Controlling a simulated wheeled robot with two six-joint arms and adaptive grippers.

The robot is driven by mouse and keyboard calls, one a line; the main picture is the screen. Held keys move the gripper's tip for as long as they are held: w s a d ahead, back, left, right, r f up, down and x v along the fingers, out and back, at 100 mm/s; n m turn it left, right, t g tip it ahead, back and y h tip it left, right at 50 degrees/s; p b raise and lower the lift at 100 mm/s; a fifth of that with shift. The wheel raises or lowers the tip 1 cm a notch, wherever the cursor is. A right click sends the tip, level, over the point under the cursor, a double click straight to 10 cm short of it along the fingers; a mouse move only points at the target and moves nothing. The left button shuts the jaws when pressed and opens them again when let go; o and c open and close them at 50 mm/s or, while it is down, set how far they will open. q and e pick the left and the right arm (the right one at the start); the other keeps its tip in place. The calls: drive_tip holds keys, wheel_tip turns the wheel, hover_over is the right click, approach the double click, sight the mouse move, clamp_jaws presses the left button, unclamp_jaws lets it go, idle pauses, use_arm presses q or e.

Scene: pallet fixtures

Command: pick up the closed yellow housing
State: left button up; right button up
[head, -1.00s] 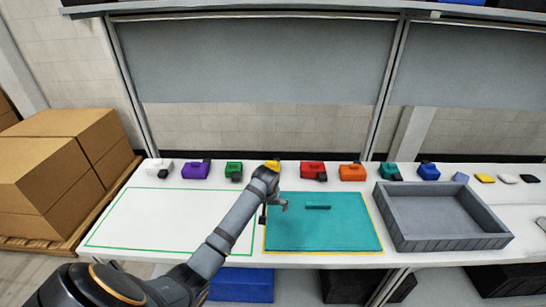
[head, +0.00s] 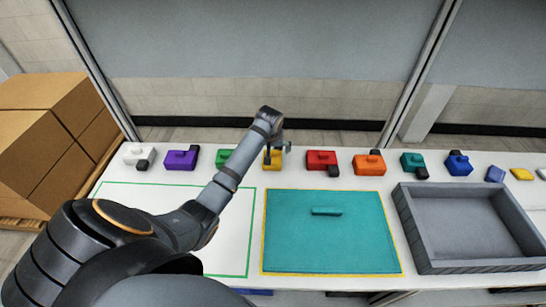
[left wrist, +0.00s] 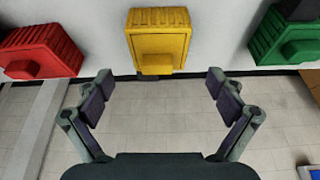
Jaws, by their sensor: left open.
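The yellow housing (head: 272,162) stands in the row along the back of the white table, partly covered by my left gripper in the head view. In the left wrist view the yellow housing (left wrist: 159,45) is a ribbed box with a raised square face, at the top centre. My left gripper (head: 277,151) is at the yellow housing in the head view. In the left wrist view the left gripper (left wrist: 158,86) is open and empty, its fingertips spread wider than the housing and apart from it. My right gripper is out of view.
A green housing (head: 225,157) and a red housing (head: 321,160) flank the yellow one. A teal mat (head: 330,245) with a small teal bar (head: 326,211) lies in front. A grey tray (head: 425,235) stands at right. The green-outlined area (head: 130,205) shows no objects.

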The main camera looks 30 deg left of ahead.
sight(272, 154)
use_arm(q)
drive_tip(key=shift+x, duration=0.8)
drive_tip(key=p+x, duration=0.1)
drive_tip(key=x, duration=0.2)
drive_tip(key=shift+d+f, duration=0.1)
drive_tip(key=shift+f, duration=0.35)
drive_tip(key=shift+w+f, duration=0.1)
drive_tip(key=shift+f, duration=0.3)
drive_tip(key=shift+r, duration=0.1)
drive_tip(key=c, duration=1.4)
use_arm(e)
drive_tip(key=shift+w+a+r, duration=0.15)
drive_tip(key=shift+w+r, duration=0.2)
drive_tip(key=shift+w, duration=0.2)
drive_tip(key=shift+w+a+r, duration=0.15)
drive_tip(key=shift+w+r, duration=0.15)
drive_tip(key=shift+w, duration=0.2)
